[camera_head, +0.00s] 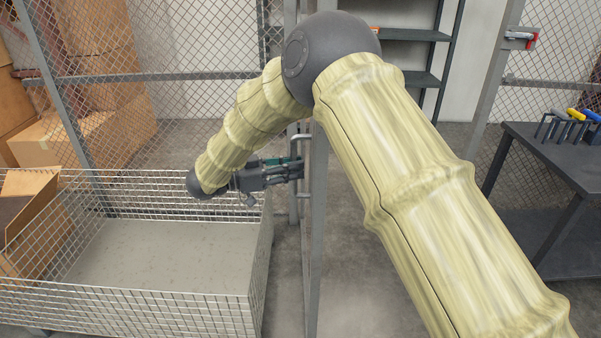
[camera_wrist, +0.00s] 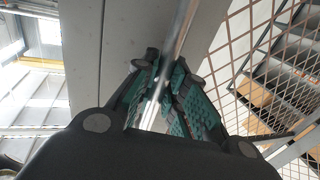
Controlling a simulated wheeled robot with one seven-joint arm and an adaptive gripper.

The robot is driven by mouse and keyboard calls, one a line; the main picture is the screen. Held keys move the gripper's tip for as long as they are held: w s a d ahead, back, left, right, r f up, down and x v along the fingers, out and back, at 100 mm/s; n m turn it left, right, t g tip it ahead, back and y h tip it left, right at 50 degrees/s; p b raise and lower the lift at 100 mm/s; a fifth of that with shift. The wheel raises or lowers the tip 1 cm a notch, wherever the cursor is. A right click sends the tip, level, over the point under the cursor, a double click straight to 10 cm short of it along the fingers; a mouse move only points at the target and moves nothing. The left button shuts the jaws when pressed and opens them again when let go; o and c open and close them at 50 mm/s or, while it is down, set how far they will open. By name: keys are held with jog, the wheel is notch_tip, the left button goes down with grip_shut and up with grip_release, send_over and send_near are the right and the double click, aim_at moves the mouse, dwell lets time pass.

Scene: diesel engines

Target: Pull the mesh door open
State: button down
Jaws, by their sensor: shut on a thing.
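The mesh door's grey frame (camera_head: 317,215) stands nearly edge-on to the head view, left of a wide opening. Its metal bar handle (camera_head: 298,137) is on the left side of the frame. My gripper (camera_head: 297,168) is shut on the handle's lower part, with the fingers pointing right. In the wrist view, the bright handle bar (camera_wrist: 182,28) runs between my teal-padded fingers (camera_wrist: 163,90). The door's flat grey frame (camera_wrist: 120,35) is behind it, with mesh (camera_wrist: 262,55) to the right. My arm hides part of the door's top in the head view.
A wire-mesh crate (camera_head: 130,290) stands close by at the left, with a cardboard box (camera_head: 28,215) inside. A dark table with tools (camera_head: 555,145) stands at right. A post with a red-marked latch (camera_head: 520,38) edges the opening. Shelves (camera_head: 415,35) stand beyond clear floor.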

jog(key=shift+w+a+r, duration=0.15)
jog(key=shift+a+r, duration=0.15)
jog(key=shift+a, duration=0.05)
jog(key=shift+d, duration=0.15)
jog(key=c, duration=1.5)
grip_release()
jog(key=shift+c, duration=0.2)
jog(key=shift+o, duration=0.4)
jog(key=shift+f, duration=0.2)
notch_tip(320, 180, up, 10)
jog(key=shift+r, duration=0.1)
